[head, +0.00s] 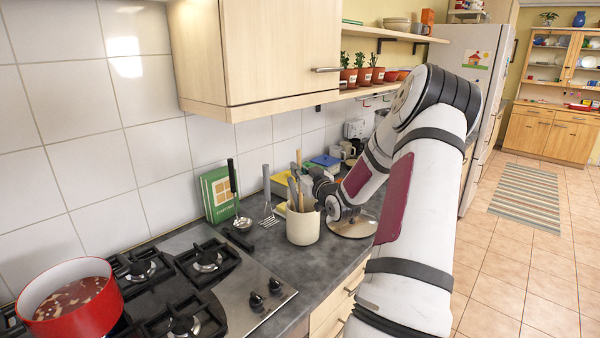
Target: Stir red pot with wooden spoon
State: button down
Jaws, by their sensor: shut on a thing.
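The red pot (82,313) stands on the stove at the lower left, with reddish soup and darker pieces in it. A cream utensil crock (303,228) stands on the dark counter right of the stove. Several utensils stand in it, some with pale wooden handles (299,158). My gripper (312,188) is at the crock's rim, at its upper right, small and dark in the head view. It is shut on what appears to be the wooden spoon, among the utensils. The fingers and the spoon's lower end are largely hidden.
The gas stove (205,262) has black grates and knobs. A wall cabinet (260,55) hangs above. A round metal lid or plate (355,229) lies right of the crock.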

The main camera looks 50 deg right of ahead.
jog(key=shift+w+d+r+p, duration=0.25)
jog(key=shift+w+d+r, duration=0.15)
jog(key=shift+d+r, duration=0.25)
jog(key=shift+w+d+r+p, duration=0.2)
jog(key=shift+w+d+r, duration=0.15)
jog(key=shift+d+r, duration=0.3)
jog(key=shift+a, duration=0.1)
jog(key=shift+r, duration=0.2)
notch_tip(320, 180, up, 9)
jog(key=p, duration=0.4)
jog(key=shift+f, duration=0.15)
dwell(1.0)
